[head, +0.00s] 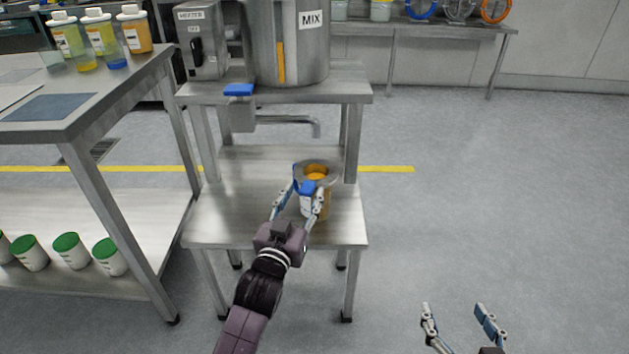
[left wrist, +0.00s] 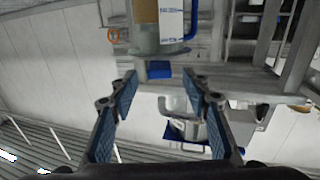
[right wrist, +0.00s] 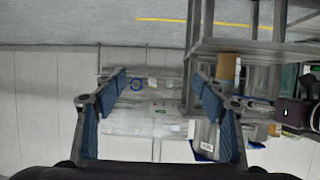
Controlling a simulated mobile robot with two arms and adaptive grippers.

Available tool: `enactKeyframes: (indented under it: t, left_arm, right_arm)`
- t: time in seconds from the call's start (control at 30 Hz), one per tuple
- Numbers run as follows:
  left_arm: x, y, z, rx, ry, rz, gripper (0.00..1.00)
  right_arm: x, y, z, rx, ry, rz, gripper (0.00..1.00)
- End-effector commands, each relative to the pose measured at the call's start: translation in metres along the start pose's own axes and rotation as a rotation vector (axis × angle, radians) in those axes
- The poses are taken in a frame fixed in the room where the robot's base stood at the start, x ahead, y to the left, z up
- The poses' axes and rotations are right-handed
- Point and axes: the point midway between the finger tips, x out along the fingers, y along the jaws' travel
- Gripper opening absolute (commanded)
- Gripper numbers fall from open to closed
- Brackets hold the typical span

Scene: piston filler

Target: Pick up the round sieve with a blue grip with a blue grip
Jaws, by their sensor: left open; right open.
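The round sieve (head: 331,170) is a grey ring on top of a jar with orange contents (head: 325,205), on the lower step of the metal stand. Its blue grip (head: 307,187) points toward my left arm. In the left wrist view the blue grip (left wrist: 158,70) shows just beyond the fingertips, under the grey sieve (left wrist: 158,46) in this inverted picture. My left gripper (head: 304,191) is open, with a finger on each side of the grip; I cannot tell whether they touch it. My right gripper (head: 453,308) is open and empty over the floor, lower right.
A mixing tank (head: 260,45) with a blue-handled valve (head: 238,90) and a spout (head: 300,120) stands above the lower step. A metal table (head: 150,75) with bottles is at left. A back table (head: 450,29) holds coloured rings. Floor at right is clear.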

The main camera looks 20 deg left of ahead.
Motion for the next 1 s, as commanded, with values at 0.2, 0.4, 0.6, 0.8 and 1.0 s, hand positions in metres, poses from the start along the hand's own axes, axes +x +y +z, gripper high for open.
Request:
enactKeyframes:
  t: [0.2, 0.4, 0.6, 0.8, 1.0]
  left_arm:
    - [0.020, 0.000, 0.004, 0.002, 0.002, 0.001, 0.43]
    - [0.032, 0.000, 0.004, 0.001, -0.001, 0.001, 0.43]
    - [0.034, 0.000, 0.004, 0.001, -0.001, 0.001, 0.43]
    - [0.034, 0.000, 0.004, 0.001, -0.001, 0.001, 0.30]
    - [0.034, 0.001, 0.003, 0.001, 0.001, 0.001, 0.10]
  right_arm:
    - [0.003, -0.005, -0.040, 0.001, 0.181, -0.010, 0.65]
    - [0.000, -0.008, -0.061, 0.002, 0.273, -0.016, 0.65]
    - [-0.001, -0.008, -0.065, 0.002, 0.286, -0.017, 0.65]
    - [-0.001, -0.008, -0.065, 0.002, 0.285, -0.016, 0.65]
    - [-0.001, -0.008, -0.065, 0.002, 0.285, -0.016, 0.65]
